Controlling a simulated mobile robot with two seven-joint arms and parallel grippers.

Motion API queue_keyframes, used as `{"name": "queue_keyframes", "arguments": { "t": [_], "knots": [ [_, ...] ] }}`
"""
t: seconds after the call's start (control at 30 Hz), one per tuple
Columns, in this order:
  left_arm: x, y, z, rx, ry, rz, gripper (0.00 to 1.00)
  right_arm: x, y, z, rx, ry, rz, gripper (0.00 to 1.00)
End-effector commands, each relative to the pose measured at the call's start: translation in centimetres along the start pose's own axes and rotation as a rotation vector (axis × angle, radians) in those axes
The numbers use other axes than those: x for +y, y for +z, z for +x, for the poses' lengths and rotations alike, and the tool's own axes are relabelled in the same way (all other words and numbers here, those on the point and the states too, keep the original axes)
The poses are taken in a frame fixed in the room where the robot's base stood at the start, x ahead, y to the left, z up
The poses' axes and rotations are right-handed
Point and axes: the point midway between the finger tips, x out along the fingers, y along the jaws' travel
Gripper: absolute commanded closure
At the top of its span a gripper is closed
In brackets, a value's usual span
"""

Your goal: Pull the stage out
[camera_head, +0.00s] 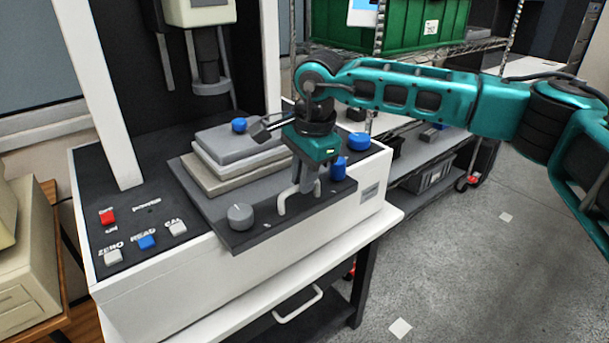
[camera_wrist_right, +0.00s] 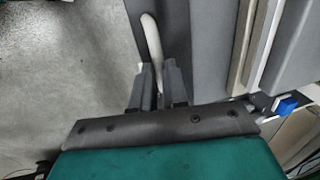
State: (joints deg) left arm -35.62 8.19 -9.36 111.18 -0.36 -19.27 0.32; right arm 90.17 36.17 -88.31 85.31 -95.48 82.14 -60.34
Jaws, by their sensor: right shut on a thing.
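The stage (camera_head: 262,226) is a dark grey plate on the white machine. It carries stacked light grey plates (camera_head: 236,150), a grey knob (camera_head: 240,216) and a light handle at its front right edge. The stage's front edge overhangs the front of the white base. My right gripper (camera_head: 303,188) points down at the handle (camera_head: 284,203) and is shut on it. In the right wrist view the handle (camera_wrist_right: 152,42) rises from between the two dark fingers (camera_wrist_right: 159,88), beside the stage's grey surface. My left gripper is not in view.
The white machine base (camera_head: 150,302) has red, blue and white buttons (camera_head: 147,242) at left. A probe column (camera_head: 207,65) hangs above the stage. Blue knobs (camera_head: 359,141) sit at the base's right rear. A wire rack with a green crate (camera_head: 400,25) stands behind. Open floor lies at right.

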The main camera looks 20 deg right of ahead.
Motion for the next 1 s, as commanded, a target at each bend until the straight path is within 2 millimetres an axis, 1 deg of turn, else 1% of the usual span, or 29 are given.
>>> {"name": "queue_keyframes", "arguments": {
  "t": [0.17,0.2,0.4,0.47,0.67,0.77,0.87,1.0],
  "knots": [
    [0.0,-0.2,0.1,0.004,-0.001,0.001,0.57,-0.1,0.0,-0.1,0.0,-0.004,0.0,1.0],
    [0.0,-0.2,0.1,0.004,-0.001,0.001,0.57,-0.1,0.0,-0.1,0.0,-0.004,0.0,0.85],
    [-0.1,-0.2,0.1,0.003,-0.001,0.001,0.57,-0.1,0.0,-0.1,0.0,-0.004,0.0,0.65],
    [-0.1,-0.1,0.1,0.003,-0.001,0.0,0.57,-0.1,0.0,-0.1,0.0,-0.004,0.0,0.61],
    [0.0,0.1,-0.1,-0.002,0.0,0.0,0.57,-0.1,0.0,-0.1,0.0,-0.003,0.0,0.61],
    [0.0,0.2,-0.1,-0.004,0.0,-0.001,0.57,-0.1,0.0,-0.5,0.0,-0.005,0.0,0.61],
    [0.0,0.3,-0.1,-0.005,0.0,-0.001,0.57,-0.1,0.0,-1.6,0.0,-0.005,0.0,0.61],
    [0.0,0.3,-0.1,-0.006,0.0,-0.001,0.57,-0.2,0.0,-4.5,0.0,-0.008,0.0,0.61]
  ]
}}
